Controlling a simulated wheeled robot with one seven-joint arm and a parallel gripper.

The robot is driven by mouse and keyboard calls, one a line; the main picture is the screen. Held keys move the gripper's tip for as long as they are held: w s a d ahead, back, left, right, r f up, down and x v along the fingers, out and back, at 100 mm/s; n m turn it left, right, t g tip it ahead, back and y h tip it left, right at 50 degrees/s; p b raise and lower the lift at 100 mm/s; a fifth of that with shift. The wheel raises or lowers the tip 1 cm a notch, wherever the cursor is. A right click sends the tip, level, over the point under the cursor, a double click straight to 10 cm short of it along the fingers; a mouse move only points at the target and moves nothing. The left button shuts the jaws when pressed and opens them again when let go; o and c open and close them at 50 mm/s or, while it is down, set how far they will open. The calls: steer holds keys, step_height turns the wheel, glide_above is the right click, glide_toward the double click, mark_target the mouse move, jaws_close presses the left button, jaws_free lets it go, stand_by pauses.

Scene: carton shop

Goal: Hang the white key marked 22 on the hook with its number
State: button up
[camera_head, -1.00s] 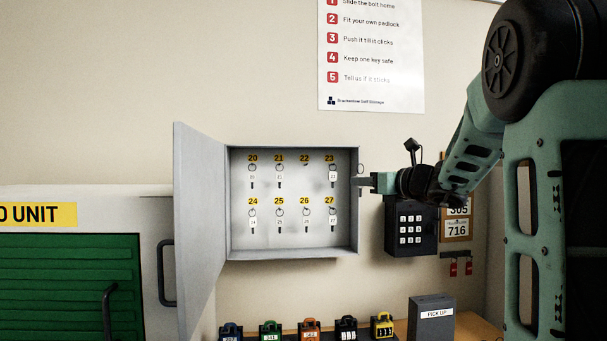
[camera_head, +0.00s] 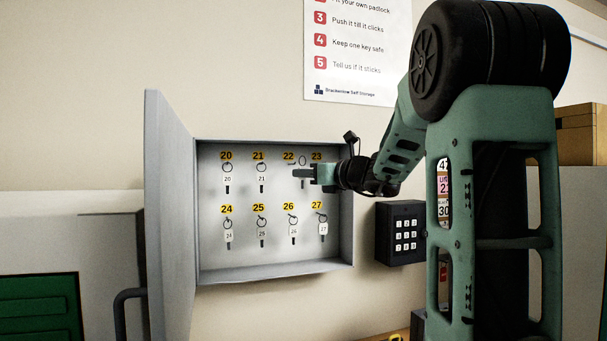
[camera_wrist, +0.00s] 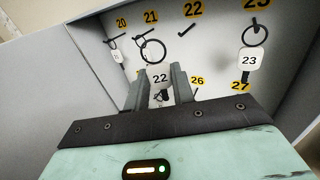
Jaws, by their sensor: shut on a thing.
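My gripper (camera_head: 302,174) is inside the open key cabinet, in front of the upper row between labels 22 and 23. In the wrist view my gripper (camera_wrist: 159,72) is shut on the white key tag marked 22 (camera_wrist: 160,79). Its ring (camera_wrist: 153,51) stands up above the fingers; the ring also shows in the head view (camera_head: 302,160). The hook under label 22 (camera_wrist: 187,30) is bare and lies up and right of the ring in the wrist view. The ring appears apart from it. The key's lower part is mostly hidden by the fingers.
The grey cabinet (camera_head: 276,277) has its door (camera_head: 170,200) swung open to the left. Keys hang on neighbouring hooks, including key 21 (camera_head: 262,179) and key 23 (camera_wrist: 249,60). A keypad box (camera_head: 401,233) is on the wall right of the cabinet.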

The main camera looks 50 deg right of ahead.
steer(key=w+d+f+p, duration=0.1)
steer(key=w+d, duration=0.3)
steer(key=w, duration=0.3)
steer(key=shift+d+f, duration=0.2)
stand_by(0.8)
steer(key=shift+w, duration=0.1)
stand_by(0.4)
steer(key=o, duration=0.8)
steer(key=shift+o, duration=0.2)
steer(key=s+b, duration=0.5)
steer(key=s, duration=1.2)
steer(key=shift+s+a, duration=0.2)
steer(key=shift+a, duration=0.05)
